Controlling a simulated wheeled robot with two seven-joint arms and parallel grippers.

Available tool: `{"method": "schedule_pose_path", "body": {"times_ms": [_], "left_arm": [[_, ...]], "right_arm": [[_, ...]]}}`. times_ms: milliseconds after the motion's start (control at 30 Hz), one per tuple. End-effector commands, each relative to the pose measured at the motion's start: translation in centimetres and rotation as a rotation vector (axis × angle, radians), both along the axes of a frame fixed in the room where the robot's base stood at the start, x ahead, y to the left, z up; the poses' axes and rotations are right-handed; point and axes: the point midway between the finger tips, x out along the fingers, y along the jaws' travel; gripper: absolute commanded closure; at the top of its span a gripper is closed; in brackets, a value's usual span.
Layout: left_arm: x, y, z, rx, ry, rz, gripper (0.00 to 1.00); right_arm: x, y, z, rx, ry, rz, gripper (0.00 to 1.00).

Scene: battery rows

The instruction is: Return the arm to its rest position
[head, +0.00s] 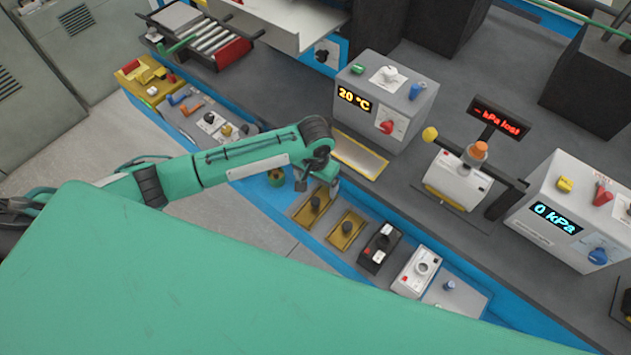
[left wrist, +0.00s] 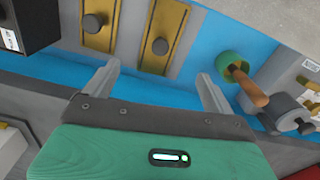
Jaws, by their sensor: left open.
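My left arm (head: 240,160), green with dark joints, reaches in from the left over the front of the bench. My left gripper (head: 302,184) hangs at its end, just left of a brass plate with a dark knob (head: 315,203). Nothing is held. Two brass plates with knobs lie beyond the fingers, and a green ring (left wrist: 234,63) with a brown handle is beside the right finger. My right gripper is not in view.
A box reading 20 °C (head: 385,100) stands behind the arm's end. Black (head: 380,248) and white (head: 416,272) modules sit right along the front row. A gauge box reading 0 kPa (head: 565,215) is at the right. Grey floor (head: 240,235) lies below the arm.

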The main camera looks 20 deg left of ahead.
Motion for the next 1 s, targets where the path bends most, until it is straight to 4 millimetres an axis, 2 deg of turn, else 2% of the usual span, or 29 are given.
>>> {"method": "schedule_pose_path", "body": {"times_ms": [167,667,767,1000], "left_arm": [[0.0,0.0,0.6,0.001,0.000,-0.001,0.12],[-0.1,-0.1,0.5,-0.001,0.000,-0.002,0.12],[-0.7,-0.8,0.4,-0.018,-0.004,-0.017,0.12],[-5.4,-5.1,0.8,-0.140,-0.057,-0.112,0.12]], "right_arm": [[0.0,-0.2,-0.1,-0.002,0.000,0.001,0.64],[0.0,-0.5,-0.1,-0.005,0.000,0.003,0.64],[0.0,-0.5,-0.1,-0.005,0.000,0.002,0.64],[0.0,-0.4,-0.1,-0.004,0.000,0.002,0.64]]}}
